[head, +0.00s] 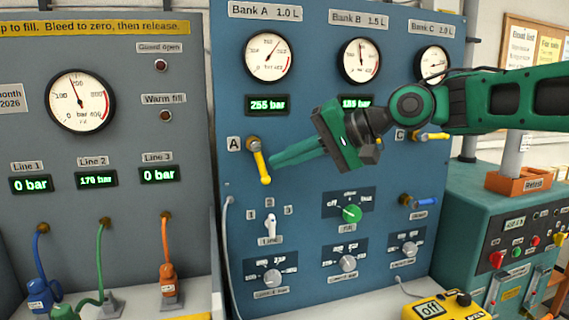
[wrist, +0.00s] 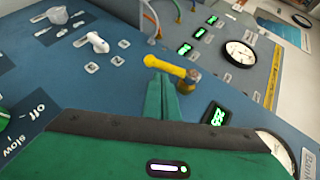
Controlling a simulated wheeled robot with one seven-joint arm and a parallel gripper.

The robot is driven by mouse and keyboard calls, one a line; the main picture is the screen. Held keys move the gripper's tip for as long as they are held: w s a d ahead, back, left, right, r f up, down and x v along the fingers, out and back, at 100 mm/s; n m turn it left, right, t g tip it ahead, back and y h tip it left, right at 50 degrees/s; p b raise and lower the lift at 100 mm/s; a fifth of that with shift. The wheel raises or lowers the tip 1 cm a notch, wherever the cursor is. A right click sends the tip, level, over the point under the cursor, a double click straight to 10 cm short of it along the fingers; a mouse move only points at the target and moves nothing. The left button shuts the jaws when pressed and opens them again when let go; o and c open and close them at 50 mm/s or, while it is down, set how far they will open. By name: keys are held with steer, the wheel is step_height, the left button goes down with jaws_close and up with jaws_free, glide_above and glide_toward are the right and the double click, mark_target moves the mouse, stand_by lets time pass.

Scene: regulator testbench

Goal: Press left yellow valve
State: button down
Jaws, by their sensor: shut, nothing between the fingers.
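The left yellow valve (head: 262,163) is a yellow lever on a brass fitting beside the label A, on the blue panel below the 255 bar display. Its handle hangs down in the head view. In the wrist view the yellow lever (wrist: 166,66) lies just beyond my fingertips. My gripper (head: 274,161) is green and shut, with nothing between the fingers. Its tips point left at the valve and look very close to the handle; I cannot tell whether they touch. In the wrist view my gripper (wrist: 161,82) ends right beside the lever. Another yellow valve (head: 432,136) sits by label C, partly behind my arm.
Gauges such as the Bank A gauge (head: 269,56) sit above. A white lever (head: 270,226), a green knob (head: 349,214) and a blue valve (head: 426,202) are below my gripper. A grey panel (head: 120,135) with hoses stands left.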

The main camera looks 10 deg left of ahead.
stand_by(0.3)
steer(key=w+d+r, duration=0.1)
steer(key=d+r, duration=0.2)
steer(key=d, duration=0.9)
steer(key=shift+w+d, duration=0.35)
steer(key=shift+d, duration=0.05)
